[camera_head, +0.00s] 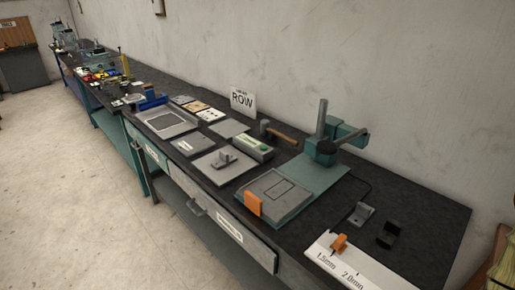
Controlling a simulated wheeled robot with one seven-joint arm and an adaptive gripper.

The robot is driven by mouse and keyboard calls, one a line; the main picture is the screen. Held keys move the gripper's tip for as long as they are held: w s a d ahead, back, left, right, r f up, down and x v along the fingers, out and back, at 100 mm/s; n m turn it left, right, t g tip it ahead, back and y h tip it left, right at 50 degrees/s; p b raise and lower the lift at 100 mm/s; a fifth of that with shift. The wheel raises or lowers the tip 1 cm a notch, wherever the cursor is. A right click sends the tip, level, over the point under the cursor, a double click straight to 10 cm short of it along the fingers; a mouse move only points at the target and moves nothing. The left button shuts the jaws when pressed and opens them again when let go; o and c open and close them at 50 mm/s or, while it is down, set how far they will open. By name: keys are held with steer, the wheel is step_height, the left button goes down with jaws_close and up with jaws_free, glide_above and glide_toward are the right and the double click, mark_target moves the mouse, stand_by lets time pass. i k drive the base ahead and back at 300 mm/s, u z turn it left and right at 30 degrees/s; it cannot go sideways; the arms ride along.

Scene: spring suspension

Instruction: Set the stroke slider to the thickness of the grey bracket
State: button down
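The stroke slider is an orange piece (339,244) on a white scale board (378,274) at the bottom right. The board reads 1.5mm and 2.0mm, and the picture's bottom edge cuts it off. The slider stands behind the labels, near the 1.5mm end; its exact setting cannot be read. Another grey bracket-like part (224,158) sits on a grey plate (205,170) further left. I cannot tell which the task names, nor read either thickness. My gripper is not in view.
A green press (322,150) with a grey post stands behind a grey plate (285,194) with an orange block (253,203). A black bracket (390,234) lies right of the light grey one. A hammer (280,133), trays and tools fill the bench leftward. The bench's right end is bare.

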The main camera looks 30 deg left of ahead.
mark_target(339, 246)
steer(key=u, duration=0.45)
steer(key=k, duration=1.15)
steer(key=u, duration=1.4)
steer(key=i, duration=1.75)
steer(key=z, duration=1.1)
steer(key=i, duration=0.3)
steer(key=z, duration=1.85)
